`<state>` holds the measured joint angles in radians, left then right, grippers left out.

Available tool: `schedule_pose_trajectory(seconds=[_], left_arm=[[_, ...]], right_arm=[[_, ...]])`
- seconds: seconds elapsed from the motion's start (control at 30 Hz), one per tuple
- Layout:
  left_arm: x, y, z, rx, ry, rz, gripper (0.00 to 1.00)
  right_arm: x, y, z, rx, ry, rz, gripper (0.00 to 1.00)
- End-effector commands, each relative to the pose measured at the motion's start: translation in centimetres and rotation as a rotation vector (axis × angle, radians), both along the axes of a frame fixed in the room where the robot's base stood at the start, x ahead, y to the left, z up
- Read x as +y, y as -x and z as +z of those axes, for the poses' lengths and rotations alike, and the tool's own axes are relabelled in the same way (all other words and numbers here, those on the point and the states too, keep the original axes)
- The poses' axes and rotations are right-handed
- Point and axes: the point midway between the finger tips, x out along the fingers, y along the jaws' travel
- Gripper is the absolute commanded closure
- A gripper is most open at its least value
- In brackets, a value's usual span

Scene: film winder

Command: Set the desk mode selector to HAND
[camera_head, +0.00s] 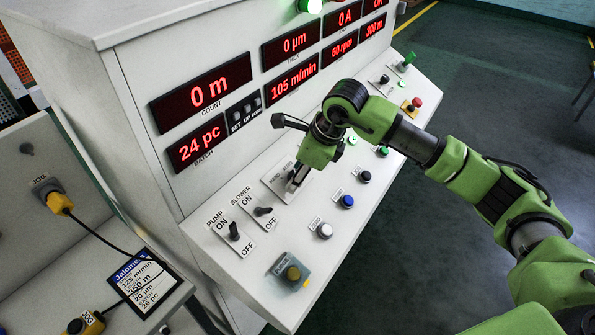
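The mode selector plate (272,179) is on the sloping desk panel, to the right of the BLOWER switch. Its HAND lettering shows on the left and part of further lettering on the right. My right gripper (294,182) reaches in from the right and points down over this plate, with its fingertips at or just above the knob's place. The fingers and gripper body hide the knob, so its setting cannot be read. I cannot tell whether the fingers touch it or how far they are closed. My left gripper is not in view.
The PUMP switch (234,232) and BLOWER switch (263,211) stand close by on the left. White (324,231), blue (347,201) and black (365,176) buttons line the front. A red-topped button (416,103) is farther back. Red displays (203,94) fill the upright panel.

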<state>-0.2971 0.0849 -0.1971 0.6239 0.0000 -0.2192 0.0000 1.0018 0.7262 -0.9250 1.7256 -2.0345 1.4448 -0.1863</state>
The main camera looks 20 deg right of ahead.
Motion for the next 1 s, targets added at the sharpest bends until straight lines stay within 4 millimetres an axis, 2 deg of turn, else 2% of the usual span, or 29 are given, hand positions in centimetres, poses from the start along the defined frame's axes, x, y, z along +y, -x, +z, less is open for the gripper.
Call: schedule_pose_trajectory(seconds=[0.07,0.1,0.23,0.47,0.63,0.77,1.0], left_arm=[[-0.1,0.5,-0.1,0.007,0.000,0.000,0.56],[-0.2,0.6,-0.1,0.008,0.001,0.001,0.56],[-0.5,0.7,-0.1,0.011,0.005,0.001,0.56],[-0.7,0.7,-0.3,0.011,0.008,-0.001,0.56],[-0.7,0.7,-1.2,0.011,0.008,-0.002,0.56],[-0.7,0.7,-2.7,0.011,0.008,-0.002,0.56],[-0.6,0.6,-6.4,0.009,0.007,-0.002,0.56]], right_arm=[[0.0,0.0,0.0,0.000,0.000,0.000,0.59],[0.0,0.0,0.0,0.000,0.000,0.000,0.64],[0.0,0.0,0.0,0.000,0.000,0.000,0.97],[0.0,0.0,0.0,-0.001,0.002,0.005,0.97],[0.0,0.0,-0.2,-0.012,0.015,0.039,0.97],[0.0,0.0,-0.4,-0.033,0.038,0.096,0.97],[0.0,0.0,-0.6,-0.087,0.105,0.268,0.97]])
